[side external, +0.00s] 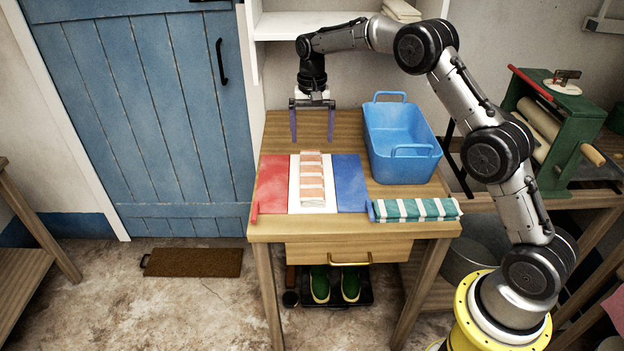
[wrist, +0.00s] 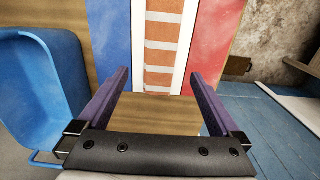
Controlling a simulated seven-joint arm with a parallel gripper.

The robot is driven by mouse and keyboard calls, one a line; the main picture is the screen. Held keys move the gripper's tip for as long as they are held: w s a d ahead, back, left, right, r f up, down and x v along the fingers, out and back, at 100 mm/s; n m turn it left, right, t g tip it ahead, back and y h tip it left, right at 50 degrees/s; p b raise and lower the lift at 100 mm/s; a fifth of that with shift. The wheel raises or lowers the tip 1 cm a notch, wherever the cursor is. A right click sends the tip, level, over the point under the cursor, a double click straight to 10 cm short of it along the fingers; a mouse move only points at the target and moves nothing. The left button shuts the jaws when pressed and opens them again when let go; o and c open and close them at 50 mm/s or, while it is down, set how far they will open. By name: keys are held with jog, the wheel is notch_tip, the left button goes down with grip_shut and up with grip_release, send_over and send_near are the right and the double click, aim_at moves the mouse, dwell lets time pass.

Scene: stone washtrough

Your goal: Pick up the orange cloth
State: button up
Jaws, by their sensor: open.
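The orange cloth (side external: 312,180) has white stripes and lies folded in a long strip on the white middle band of a red, white and blue mat (side external: 350,184). In the wrist view the cloth (wrist: 160,47) runs up the middle of the picture, ahead of my fingers. My gripper (side external: 312,138) is open and empty above the back part of the wooden table (side external: 350,125), behind the cloth's far end and apart from it. Its two purple fingers (wrist: 158,85) point down either side of the cloth's line in the wrist view.
A blue tub (side external: 400,150) with handles stands right of the mat. A green and white striped cloth (side external: 417,209) lies rolled or folded at the table's front right edge. A shelf (side external: 315,27) is behind my arm. Bare wood lies beneath my gripper.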

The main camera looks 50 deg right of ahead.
aim_at(312, 172)
notch_tip(312, 172, down, 12)
jog(key=shift+s+a+f, duration=0.1)
jog(key=shift+s+a, duration=0.05)
jog(key=c, duration=1.1)
jog(key=shift+c, duration=0.4)
jog(key=shift+r, duration=0.2)
